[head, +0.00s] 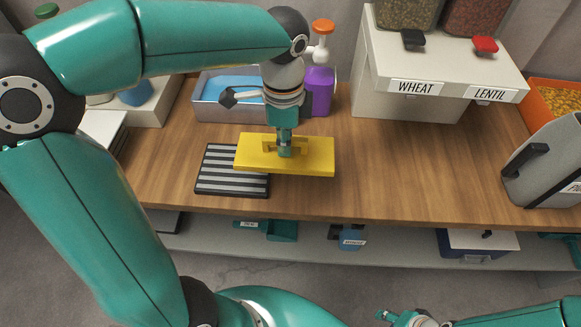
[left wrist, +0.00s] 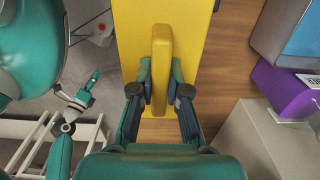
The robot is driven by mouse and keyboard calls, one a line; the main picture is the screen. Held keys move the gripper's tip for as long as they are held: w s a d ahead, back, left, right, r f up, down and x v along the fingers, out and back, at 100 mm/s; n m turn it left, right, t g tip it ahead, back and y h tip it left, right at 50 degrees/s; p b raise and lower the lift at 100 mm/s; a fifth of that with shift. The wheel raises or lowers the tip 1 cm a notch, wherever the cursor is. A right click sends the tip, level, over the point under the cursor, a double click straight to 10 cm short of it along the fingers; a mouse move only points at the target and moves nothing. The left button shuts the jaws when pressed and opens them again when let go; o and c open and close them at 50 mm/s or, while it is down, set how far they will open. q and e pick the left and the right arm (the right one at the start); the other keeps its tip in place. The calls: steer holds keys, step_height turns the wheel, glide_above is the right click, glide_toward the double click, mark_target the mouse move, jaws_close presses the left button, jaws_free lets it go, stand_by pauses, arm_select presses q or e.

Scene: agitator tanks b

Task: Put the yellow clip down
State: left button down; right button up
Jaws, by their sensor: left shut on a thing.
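The yellow clip (head: 315,160) is a flat yellow plate with a raised grip bar. My left gripper (head: 284,148) points down and is shut on that bar. In the left wrist view the clip (left wrist: 188,20) runs lengthwise between the two fingers (left wrist: 161,85) of this gripper. In the head view its left end overlaps a black and grey striped mat (head: 225,180). Whether its underside touches the mat or the bench is hidden. My right gripper (head: 386,315) is low at the bottom edge, away from the clip; its jaws are too small to read.
The wooden bench (head: 400,165) is clear right of the clip. Behind stand a grey tray with blue inside (head: 212,110), a purple bottle with an orange top (head: 320,88) and the WHEAT and LENTIL dispenser (head: 420,75). A grey bin (head: 545,165) stands at right.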

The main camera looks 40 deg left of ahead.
arm_select(q)
steer(key=shift+f+b, duration=0.35)
steer(key=shift+f, duration=3.4)
steer(key=shift+f, duration=0.3)
steer(key=c, duration=1.2)
jaws_free()
steer(key=shift+o, duration=0.2)
steer(key=shift+r, duration=0.1)
steer(key=shift+r, duration=0.55)
step_height(320, 180, up, 11)
steer(key=shift+r+p, duration=0.2)
steer(key=shift+p, duration=0.6)
